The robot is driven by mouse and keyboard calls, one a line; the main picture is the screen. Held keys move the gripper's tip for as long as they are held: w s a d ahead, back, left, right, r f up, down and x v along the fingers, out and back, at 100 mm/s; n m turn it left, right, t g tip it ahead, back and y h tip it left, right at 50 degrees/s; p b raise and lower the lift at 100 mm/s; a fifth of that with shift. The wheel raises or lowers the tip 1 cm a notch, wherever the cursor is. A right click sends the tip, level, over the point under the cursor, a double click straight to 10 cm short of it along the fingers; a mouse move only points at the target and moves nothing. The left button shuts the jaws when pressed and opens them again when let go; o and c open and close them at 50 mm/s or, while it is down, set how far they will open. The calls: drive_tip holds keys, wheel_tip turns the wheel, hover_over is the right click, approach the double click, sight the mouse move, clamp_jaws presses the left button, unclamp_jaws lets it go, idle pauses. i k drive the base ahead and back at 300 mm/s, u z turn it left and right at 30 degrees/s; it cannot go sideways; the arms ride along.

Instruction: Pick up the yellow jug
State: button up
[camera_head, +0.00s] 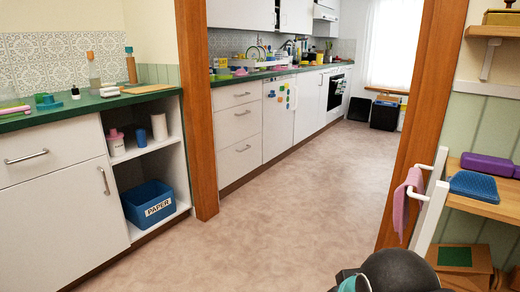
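I cannot make out a yellow jug for certain. Small yellow and other coloured items (299,52) stand on the far kitchen counter (249,77), too small to tell what they are. My gripper's fingers are not in view; only a dark, rounded part of my arm with a teal patch shows at the bottom right.
A wooden door frame opens onto clear floor (290,190). At left, a green counter (88,103) holds bottles and small items. Its open shelf has a pink vessel (116,143) and a blue PAPER bin (149,203). At right, a rail holds a pink towel (407,200) beside wooden shelves (497,207).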

sight(320, 57)
drive_tip(key=i, duration=3.9)
drive_tip(key=z, duration=1.65)
drive_tip(key=i, duration=6.1)
drive_tip(key=u, duration=2)
